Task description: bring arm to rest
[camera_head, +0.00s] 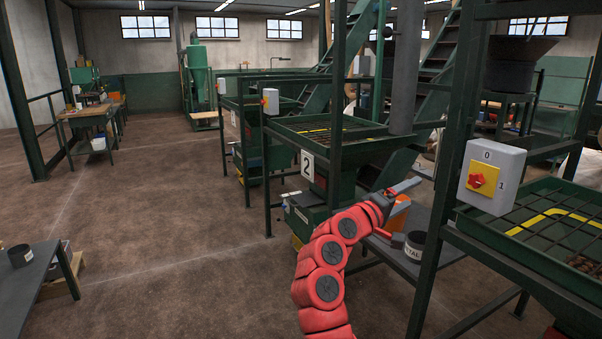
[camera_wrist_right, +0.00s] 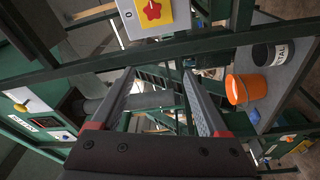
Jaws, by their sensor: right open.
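My right arm, red with dark round joint caps, rises from the bottom middle of the head view. It ends in my right gripper (camera_head: 407,211), which is in front of the grey shelf between two green frames. In the wrist view the right gripper (camera_wrist_right: 158,72) has its two long grey fingers wide apart, with nothing between them. An orange bucket (camera_wrist_right: 244,89) is to the right of the fingers there, and in the head view the bucket (camera_head: 397,214) is partly hidden behind the gripper. My left gripper is not in view.
A switch box (camera_head: 490,177) with a red knob is on the green post right of the gripper. A black pot (camera_head: 415,245) stands on the grey shelf (camera_head: 440,257). A grated hopper (camera_head: 333,131) is behind. The floor (camera_head: 170,220) at left is open.

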